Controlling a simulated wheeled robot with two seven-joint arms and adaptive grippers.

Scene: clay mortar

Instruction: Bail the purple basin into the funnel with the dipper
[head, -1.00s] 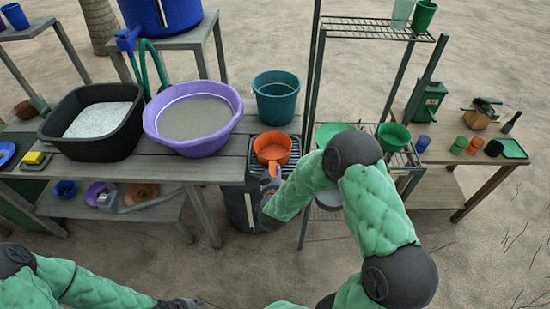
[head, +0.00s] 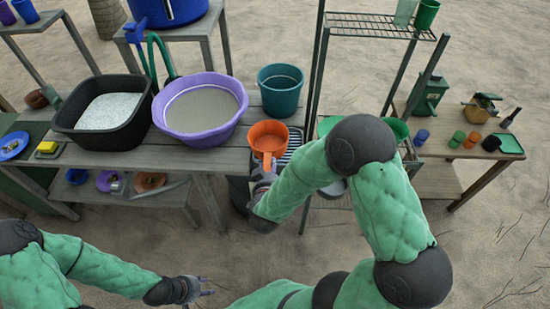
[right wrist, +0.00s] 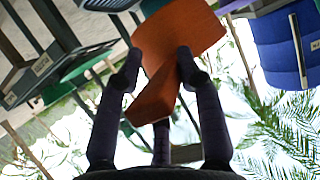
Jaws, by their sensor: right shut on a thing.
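The purple basin (head: 206,134) stands on the wooden bench and holds grey-brown liquid. The orange dipper (head: 268,133) is just right of the basin, apart from it, cup towards the bench's right end. My right gripper (head: 265,173) is shut on the dipper's handle. In the right wrist view the dipper (right wrist: 180,38) is between the fingers (right wrist: 160,65). Whether it holds anything cannot be told. A green funnel-like vessel (head: 328,124) sits in the rack, mostly hidden by my right arm; another (head: 398,128) shows further right. My left gripper (head: 207,287) is open and empty at lower front.
A black tub (head: 100,140) of pale material is left of the basin. A teal bucket (head: 280,100) stands behind the dipper. The rack's upright post (head: 314,90) rises close right of the dipper. The ground in front of the bench is clear.

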